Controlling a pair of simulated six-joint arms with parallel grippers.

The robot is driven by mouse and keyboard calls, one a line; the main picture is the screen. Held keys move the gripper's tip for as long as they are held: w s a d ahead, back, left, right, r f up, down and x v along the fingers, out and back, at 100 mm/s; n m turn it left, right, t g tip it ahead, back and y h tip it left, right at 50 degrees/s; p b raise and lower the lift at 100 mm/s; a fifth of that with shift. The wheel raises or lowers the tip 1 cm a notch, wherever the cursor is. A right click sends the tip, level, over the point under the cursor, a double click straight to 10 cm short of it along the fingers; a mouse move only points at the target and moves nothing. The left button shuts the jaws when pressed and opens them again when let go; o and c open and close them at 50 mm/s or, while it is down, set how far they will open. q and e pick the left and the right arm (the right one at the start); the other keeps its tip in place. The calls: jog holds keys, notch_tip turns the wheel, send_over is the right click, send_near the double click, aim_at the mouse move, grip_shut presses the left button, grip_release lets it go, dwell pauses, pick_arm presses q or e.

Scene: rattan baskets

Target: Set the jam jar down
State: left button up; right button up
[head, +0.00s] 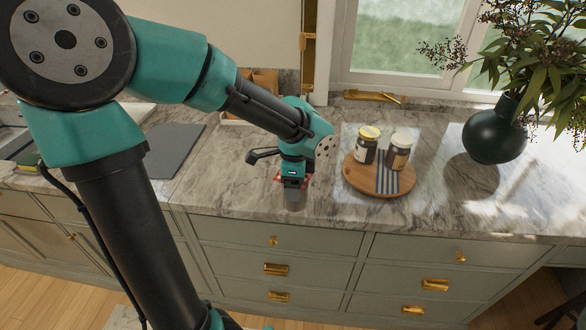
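My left gripper (295,194) points down at the front part of the marble counter, left of a round wooden board. A small grey form shows at its tip, and I cannot tell whether this is its fingers or a jar between them. Small red patches show on both sides of the gripper, mostly hidden by it. On the board stand a dark jar with a yellow lid (367,148) and a brownish jar with a pale lid (398,153), both upright. I cannot tell which jar is the jam jar. My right gripper is not in view.
The round wooden board (358,178) carries a blue-striped cloth (388,180). A dark green vase (494,136) with leafy branches stands at the right. A grey mat (174,152) lies at the left. Bare marble (335,208) lies between the gripper and the board, near the counter's front edge.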

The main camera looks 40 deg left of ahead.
pick_arm(q)
jog(key=w+a+f, duration=0.1)
jog(key=w+a, duration=0.8)
jog(key=w, duration=0.1)
jog(key=shift+f, duration=0.1)
jog(key=shift+w+a+f, duration=0.15)
jog(key=shift+f, duration=0.75)
jog(key=shift+w+a+f, duration=0.1)
jog(key=shift+a+f, duration=0.05)
jog(key=shift+f, duration=0.75)
jog(key=shift+f, duration=0.15)
jog(key=o, duration=1.2)
notch_tip(320, 180, up, 12)
jog(key=shift+r, duration=0.15)
